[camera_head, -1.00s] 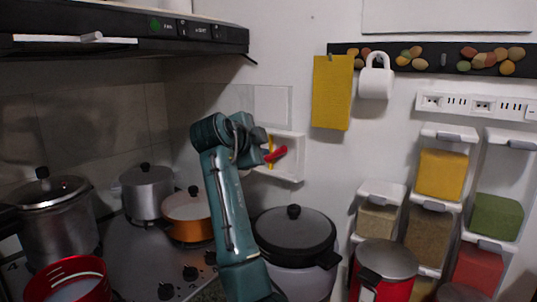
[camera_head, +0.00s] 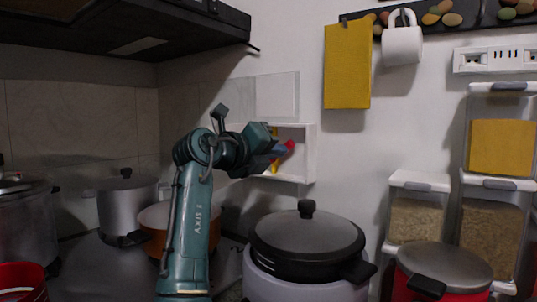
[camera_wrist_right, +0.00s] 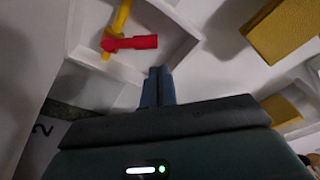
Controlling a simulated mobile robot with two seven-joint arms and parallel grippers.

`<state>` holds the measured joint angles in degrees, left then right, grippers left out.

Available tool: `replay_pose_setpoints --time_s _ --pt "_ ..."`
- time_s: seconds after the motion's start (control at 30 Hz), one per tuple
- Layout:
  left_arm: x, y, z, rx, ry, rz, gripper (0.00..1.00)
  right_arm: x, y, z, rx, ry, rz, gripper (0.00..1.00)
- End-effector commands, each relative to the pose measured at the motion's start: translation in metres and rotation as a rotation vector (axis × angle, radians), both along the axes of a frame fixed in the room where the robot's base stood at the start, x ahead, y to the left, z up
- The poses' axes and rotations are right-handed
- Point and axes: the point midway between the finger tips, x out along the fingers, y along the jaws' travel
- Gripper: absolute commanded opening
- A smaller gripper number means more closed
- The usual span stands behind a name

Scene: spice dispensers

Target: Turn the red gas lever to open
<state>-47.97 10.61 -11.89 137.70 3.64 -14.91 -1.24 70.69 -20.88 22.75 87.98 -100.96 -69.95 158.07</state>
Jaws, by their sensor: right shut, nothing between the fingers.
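The red gas lever (camera_head: 287,149) sits on a yellow pipe (camera_head: 274,163) inside a white recessed wall box (camera_head: 305,164). In the right wrist view the lever (camera_wrist_right: 131,43) points sideways to the right, across the yellow pipe (camera_wrist_right: 122,18). My right gripper (camera_head: 281,149) is in front of the box and hides part of the lever and pipe in the head view. Its fingers (camera_wrist_right: 158,72) are shut and empty, below and right of the lever in the wrist view, with a visible gap to it. My left gripper is not in view.
A black-lidded cooker (camera_head: 307,238) stands below the box. An orange pot (camera_head: 152,243) and a steel pot (camera_head: 127,205) are on the stove at left. The black hood (camera_head: 130,30) overhangs the upper left.

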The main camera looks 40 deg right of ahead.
Motion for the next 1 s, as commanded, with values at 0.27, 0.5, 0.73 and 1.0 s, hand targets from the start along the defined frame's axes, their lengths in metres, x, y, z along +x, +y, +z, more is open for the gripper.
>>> replay_pose_setpoints --time_s 0.27,0.5,0.73,1.0 --pt "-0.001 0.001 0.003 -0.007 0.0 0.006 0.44 0.008 -0.046 -0.004 0.0 0.002 -0.001 0.0" --pt "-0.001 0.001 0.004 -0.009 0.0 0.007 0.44 0.011 -0.058 -0.006 0.0 0.002 0.003 0.0" --pt "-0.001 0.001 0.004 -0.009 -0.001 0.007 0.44 0.011 -0.058 -0.006 0.0 0.003 0.003 0.0" --pt "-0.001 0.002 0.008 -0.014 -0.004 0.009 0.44 0.011 -0.063 -0.005 -0.006 0.024 0.002 0.0"
